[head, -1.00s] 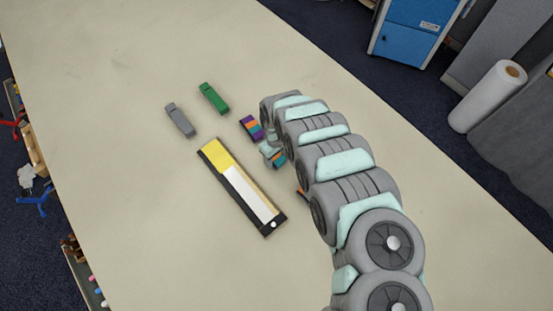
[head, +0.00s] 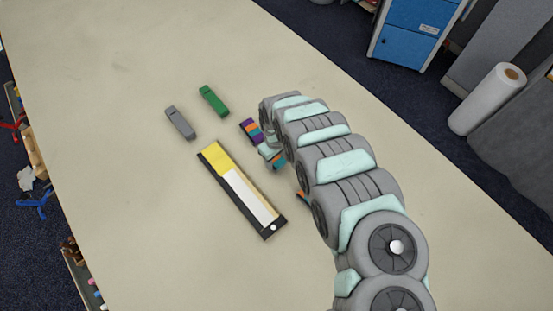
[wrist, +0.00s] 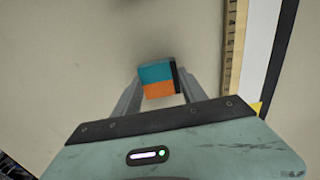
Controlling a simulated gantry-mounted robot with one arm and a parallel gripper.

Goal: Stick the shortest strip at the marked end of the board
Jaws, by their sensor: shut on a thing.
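The dark board (head: 270,234) lies on the table, with a yellow area, a white area and a white dot at its lower end. Its wooden ruler-like edge (wrist: 232,50) shows at the right in the wrist view. My gripper (wrist: 158,90) is shut on a short teal-and-orange strip (wrist: 158,77), left of the board in that view. The held strip (head: 279,164) partly shows in the head view, right of the board, beside my gripper (head: 270,152). A striped purple, orange and teal strip (head: 249,129) lies beyond it. Another strip (head: 302,196) is mostly hidden by my arm.
A grey block-like object (head: 181,124) and a green one (head: 213,101) lie beyond the board's far end. The table left of the board is clear. A blue cabinet (head: 410,35) and a white roll (head: 485,103) stand off the table at the right.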

